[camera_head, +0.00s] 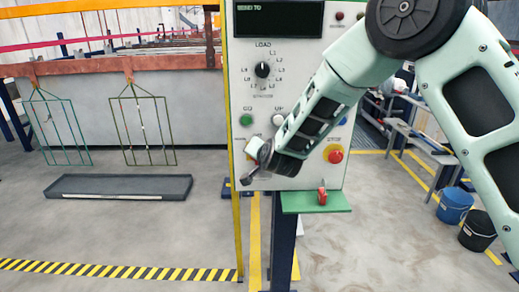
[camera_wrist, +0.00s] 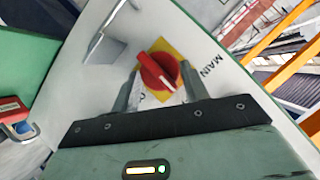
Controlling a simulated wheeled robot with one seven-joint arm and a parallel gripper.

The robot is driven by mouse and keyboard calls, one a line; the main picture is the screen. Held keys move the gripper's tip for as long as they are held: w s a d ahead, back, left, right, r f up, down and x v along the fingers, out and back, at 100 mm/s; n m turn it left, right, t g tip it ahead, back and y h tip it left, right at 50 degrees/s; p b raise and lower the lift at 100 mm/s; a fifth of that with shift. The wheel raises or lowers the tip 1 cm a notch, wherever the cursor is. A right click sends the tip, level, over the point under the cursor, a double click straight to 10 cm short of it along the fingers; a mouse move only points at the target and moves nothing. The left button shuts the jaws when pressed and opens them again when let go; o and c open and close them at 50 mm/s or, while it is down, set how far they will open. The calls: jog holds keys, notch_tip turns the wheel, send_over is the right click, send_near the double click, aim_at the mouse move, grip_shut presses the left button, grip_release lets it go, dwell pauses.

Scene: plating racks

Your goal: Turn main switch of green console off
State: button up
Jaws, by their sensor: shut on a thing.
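The main switch (camera_wrist: 157,70) is a red rotary knob on a yellow plate, beside the word MAIN, in the wrist view. Its white pointer mark points to the lower right. A letter partly hidden by a finger shows below left of it. My gripper (camera_wrist: 161,75) has one finger on each side of the knob and is shut on it. In the head view my gripper (camera_head: 250,178) is at the lower left edge of the console (camera_head: 310,110), and the switch is hidden there.
The console front carries a LOAD dial (camera_head: 263,70), a green button (camera_head: 246,119) and a red emergency button (camera_head: 335,155). A green shelf (camera_head: 300,205) with a red padlock (camera_head: 322,196) juts out below. A metal handle (camera_wrist: 108,30) rises near the switch.

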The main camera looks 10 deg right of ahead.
jog(key=shift+f, duration=0.1)
dwell(0.4)
jog(key=o, duration=1)
jog(key=v, duration=0.8)
jog(key=b+v, duration=0.1)
jog(key=v, duration=0.8)
jog(key=shift+s+a+r, duration=0.2)
jog(key=shift+r, duration=0.05)
